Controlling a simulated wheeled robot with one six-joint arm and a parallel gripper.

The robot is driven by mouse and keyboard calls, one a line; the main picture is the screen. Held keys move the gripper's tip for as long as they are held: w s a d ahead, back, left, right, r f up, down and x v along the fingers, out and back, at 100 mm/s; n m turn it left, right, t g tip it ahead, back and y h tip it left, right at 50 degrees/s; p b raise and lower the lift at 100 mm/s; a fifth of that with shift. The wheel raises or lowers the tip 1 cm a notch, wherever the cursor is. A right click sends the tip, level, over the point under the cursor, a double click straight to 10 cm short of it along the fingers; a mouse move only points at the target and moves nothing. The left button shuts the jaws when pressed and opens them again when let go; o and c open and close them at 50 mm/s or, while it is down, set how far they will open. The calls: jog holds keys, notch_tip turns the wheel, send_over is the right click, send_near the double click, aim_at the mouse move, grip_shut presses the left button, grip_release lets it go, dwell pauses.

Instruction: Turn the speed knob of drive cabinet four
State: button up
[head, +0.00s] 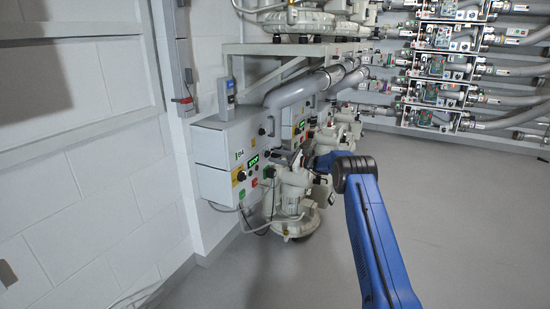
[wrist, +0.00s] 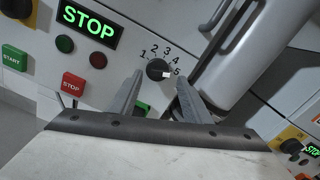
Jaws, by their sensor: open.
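The speed knob (wrist: 156,69) is a round black dial on a pale panel in the wrist view, with the numbers 1 to 5 around it. Its white mark points right, close to the 5. My gripper (wrist: 160,77) is open and empty. Its two grey fingertips lie either side of the knob in the picture; I cannot tell how far they are from the panel. The cabinet marked 04 (head: 213,150) stands on the left in the head view. No cabinet number shows in the wrist view. My gripper's tips are hidden in the head view.
Left of the knob are a green STOP display (wrist: 88,25), a red stop button (wrist: 73,84) and a green start button (wrist: 14,58). A thick grey pipe (wrist: 250,55) runs close on the right. A blower (head: 290,200) stands before the cabinet. Floor on the right is free.

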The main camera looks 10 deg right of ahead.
jog(key=shift+w+a, duration=0.35)
jog(key=shift+a, duration=0.15)
jog(key=c, duration=1)
jog(key=shift+c, duration=0.2)
